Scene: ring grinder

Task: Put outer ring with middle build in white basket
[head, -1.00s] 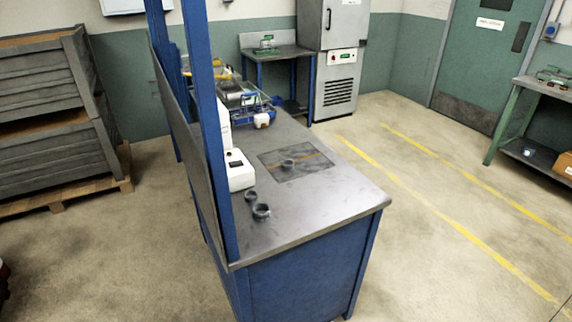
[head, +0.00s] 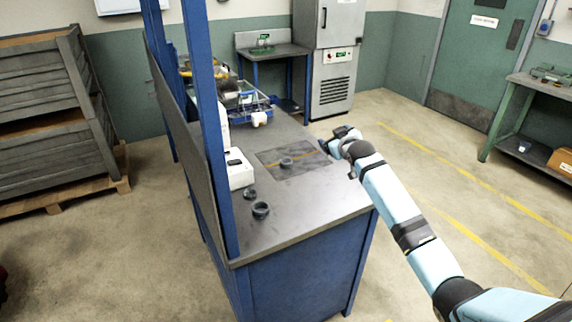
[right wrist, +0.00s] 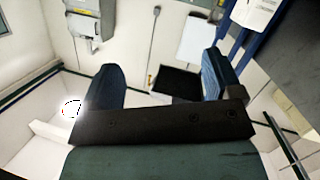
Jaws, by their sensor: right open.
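Several small dark grey rings are on the metal workbench (head: 300,207). One ring (head: 286,162) lies on the dark square patch of the bench top. A smaller ring (head: 249,193) and a larger ring (head: 261,210) stand close together near the front left. I cannot tell which is the outer ring with the middle build. No white basket can be made out clearly. My right gripper (head: 327,146) is above the bench's right side, apart from the rings. In the right wrist view its fingers (right wrist: 163,82) are spread and empty. My left gripper is not in view.
A white box (head: 239,170) stands at the bench's left, beside a blue post (head: 212,130). A blue rack (head: 245,104) with parts is at the back of the bench. The bench's front right is clear.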

